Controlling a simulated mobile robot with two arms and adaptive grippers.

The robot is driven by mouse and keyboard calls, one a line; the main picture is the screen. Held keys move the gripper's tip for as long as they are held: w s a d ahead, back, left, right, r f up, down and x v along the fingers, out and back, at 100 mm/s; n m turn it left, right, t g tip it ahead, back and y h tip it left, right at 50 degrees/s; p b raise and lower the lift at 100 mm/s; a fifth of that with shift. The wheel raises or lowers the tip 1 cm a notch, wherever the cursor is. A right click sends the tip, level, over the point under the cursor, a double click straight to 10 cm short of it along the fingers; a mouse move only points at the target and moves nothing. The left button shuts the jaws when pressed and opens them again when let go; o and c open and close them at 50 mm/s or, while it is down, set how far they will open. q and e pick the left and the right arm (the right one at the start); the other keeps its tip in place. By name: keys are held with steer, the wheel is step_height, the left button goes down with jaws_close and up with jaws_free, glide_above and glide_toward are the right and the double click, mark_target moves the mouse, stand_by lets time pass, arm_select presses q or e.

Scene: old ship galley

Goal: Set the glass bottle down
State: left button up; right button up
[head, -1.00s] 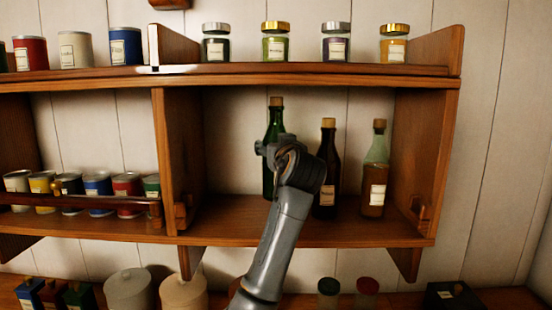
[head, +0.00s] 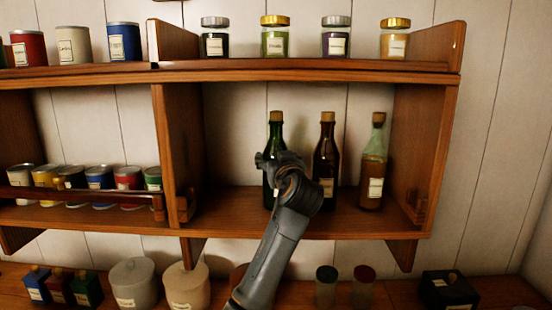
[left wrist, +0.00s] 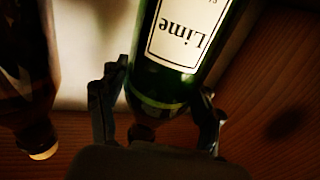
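A green glass bottle (head: 275,130) with a cork stands upright on the right lower shelf, its base apparently at shelf level. My left gripper (head: 275,163) is in front of it and hides its middle. In the left wrist view, the bottle (left wrist: 183,45) has a white label reading "Lime" and lies between the fingers of my left gripper (left wrist: 160,85). The fingertips appear to press its sides, so the gripper looks shut on it. My right gripper is in neither view.
A dark brown bottle (head: 327,150) stands close to the right of the green one, with a pale green and amber bottle (head: 374,165) beyond it. The shelf (head: 230,215) is bare to the left. Jars (head: 275,42) line the top shelf.

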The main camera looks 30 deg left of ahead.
arm_select(q)
steer(key=o, duration=0.4)
steer(key=shift+s, duration=0.1)
steer(key=shift+r, duration=0.25)
steer(key=b+v, duration=0.5)
steer(key=v, duration=0.7)
steer(key=shift+b, duration=0.3)
